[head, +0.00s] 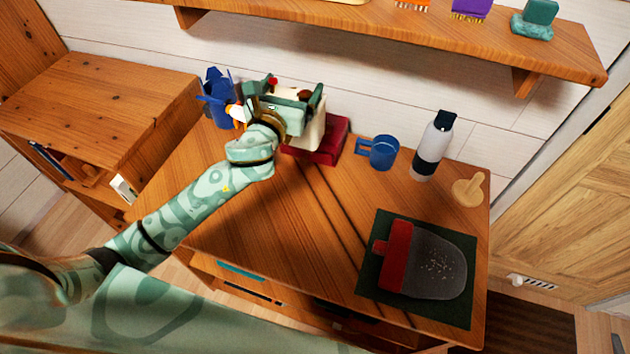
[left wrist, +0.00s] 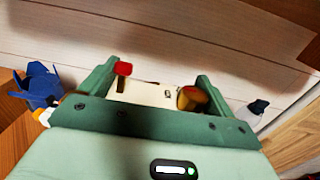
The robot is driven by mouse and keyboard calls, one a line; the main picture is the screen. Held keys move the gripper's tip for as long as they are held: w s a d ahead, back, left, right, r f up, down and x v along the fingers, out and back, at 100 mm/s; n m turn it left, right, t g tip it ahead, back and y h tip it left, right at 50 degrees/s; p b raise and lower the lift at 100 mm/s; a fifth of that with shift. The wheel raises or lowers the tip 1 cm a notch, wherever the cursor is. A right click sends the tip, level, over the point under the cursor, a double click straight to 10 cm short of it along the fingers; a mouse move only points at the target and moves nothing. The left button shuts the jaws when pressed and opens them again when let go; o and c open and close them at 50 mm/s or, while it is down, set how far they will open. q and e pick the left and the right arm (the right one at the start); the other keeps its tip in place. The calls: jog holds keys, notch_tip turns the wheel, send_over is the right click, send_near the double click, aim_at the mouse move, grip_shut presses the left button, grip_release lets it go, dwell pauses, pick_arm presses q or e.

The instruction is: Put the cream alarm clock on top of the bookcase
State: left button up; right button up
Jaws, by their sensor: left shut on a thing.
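The cream alarm clock (head: 312,132) is at the back of the desk, partly hidden by my left gripper. My left gripper (head: 296,95) is shut on it, and in the left wrist view the cream body (left wrist: 150,94) lies between the two green fingers. The clock is over a red block-like thing (head: 325,143); I cannot tell whether they touch. The bookcase (head: 105,105) stands at the left with a bare wooden top and books on a shelf below. My right gripper is not in view.
A blue finned thing (head: 215,92) stands close left of the gripper. A blue mug (head: 380,152), bottle (head: 432,150), tan wooden thing (head: 469,189) and dark mat (head: 375,272) with a red-and-grey thing are on the right. A wall shelf (head: 400,28) overhangs the back.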

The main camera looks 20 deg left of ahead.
pick_arm(q)
jog(key=f+b, duration=0.2)
jog(key=f, duration=0.2)
jog(key=f+b, duration=0.2)
jog(key=f, duration=0.2)
jog(key=f+b, duration=0.2)
jog(key=f, duration=0.2)
jog(key=shift+w+a+f+b, duration=0.15)
jog(key=shift+w+a+b, duration=0.1)
jog(key=shift+a+b, duration=0.05)
jog(key=shift+s+f+b, duration=0.1)
jog(key=shift+f+b, duration=0.3)
jog(key=shift+f, duration=0.25)
jog(key=shift+d+f, duration=0.15)
jog(key=shift+f, duration=0.15)
notch_tip(320, 180, down, 3)
jog(key=b, duration=0.2)
jog(key=shift+f+b, duration=0.15)
jog(key=shift+b, duration=0.2)
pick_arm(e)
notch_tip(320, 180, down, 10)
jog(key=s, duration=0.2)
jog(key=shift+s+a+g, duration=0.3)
pick_arm(q)
jog(key=shift+f, duration=0.15)
jog(key=o, duration=1.7)
jog(key=shift+o, duration=0.5)
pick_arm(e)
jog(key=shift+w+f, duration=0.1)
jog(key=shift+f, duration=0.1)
